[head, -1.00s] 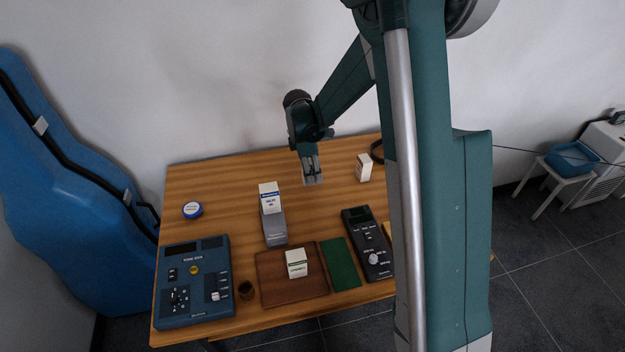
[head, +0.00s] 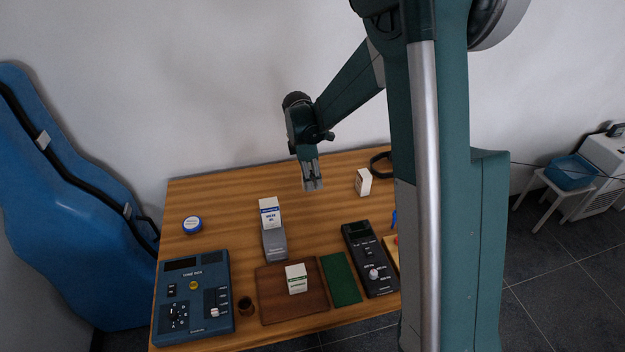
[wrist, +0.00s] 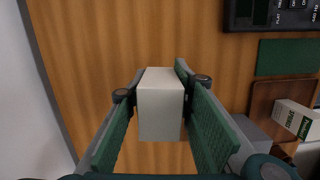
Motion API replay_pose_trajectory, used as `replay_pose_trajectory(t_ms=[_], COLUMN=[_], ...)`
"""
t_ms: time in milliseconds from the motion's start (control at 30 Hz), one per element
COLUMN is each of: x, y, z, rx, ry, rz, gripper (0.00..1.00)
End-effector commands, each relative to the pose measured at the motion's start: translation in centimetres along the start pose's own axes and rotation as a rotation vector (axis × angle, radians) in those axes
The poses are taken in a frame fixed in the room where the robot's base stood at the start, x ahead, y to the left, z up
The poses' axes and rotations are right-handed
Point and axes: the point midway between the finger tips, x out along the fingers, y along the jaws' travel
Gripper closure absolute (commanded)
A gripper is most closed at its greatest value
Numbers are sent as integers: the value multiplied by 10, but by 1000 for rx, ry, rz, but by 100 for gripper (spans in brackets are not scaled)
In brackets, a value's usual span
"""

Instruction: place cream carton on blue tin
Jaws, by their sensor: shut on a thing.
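My gripper (head: 311,177) is shut on the cream carton (wrist: 161,104). In the wrist view the plain carton sits between the two green-padded fingers, with bare wood behind it. In the head view the held carton (head: 313,185) hangs at the fingertips over the back middle of the table. The blue tin (head: 192,224) is round with a white label on top. It stands at the table's left side, well to the left of my gripper, and nothing is on it. The tin is not in the wrist view.
A white-and-blue carton (head: 270,213) stands by a grey box (head: 274,244). A green-labelled carton (head: 296,278) stands on a brown board (head: 272,308). Another pale carton (head: 363,182) is right of my gripper. A blue device (head: 195,300) fills the front left. Wood between gripper and tin is mostly clear.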

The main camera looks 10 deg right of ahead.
Motion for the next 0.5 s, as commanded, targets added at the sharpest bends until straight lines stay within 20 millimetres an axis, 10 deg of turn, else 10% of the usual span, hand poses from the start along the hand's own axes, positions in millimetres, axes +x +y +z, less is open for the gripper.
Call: replay_pose_trajectory(t_ms=[500], x=[-3], y=[2], z=[-11], rx=[-13], ry=[0], rz=[2], gripper=[89])
